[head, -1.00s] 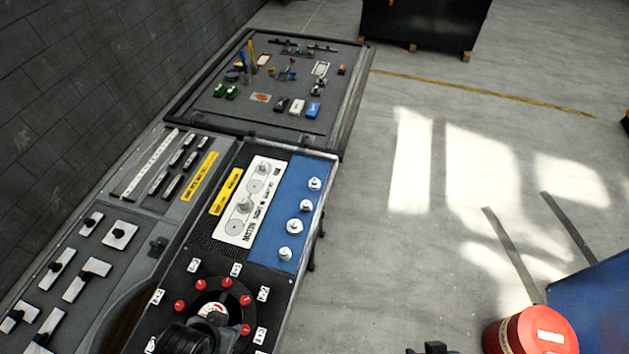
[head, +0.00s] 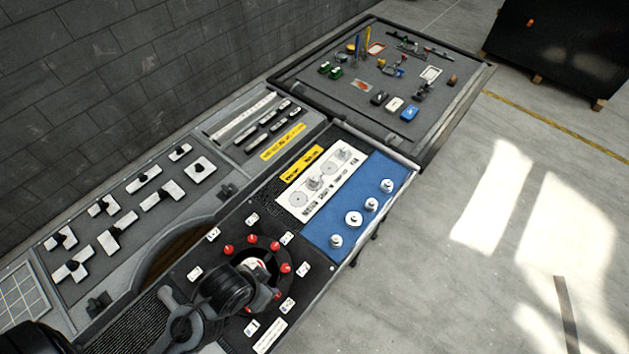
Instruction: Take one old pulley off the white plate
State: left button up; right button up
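The white plate (head: 297,211) lies on the bench beside the blue mat. Two grey pulleys stand on it: one near the middle (head: 315,183) and one near its far end (head: 343,155). Flat round marks show on the plate between and beside them. Several light pulleys, such as the nearest one (head: 336,240), stand in a row on the blue mat (head: 322,228). My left gripper (head: 262,296) is over the round black holder, on the near side of the plate and apart from it. My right gripper is out of view.
Several red-topped pieces (head: 288,268) ring the round holder under my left arm. A grey panel with several white-and-black parts (head: 107,238) lies left. A tray of tools and small parts (head: 350,106) is at the back. Open floor lies right.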

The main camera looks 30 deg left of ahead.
pick_arm(q)
jog(key=shift+o, duration=0.4)
jog(key=o, duration=0.8)
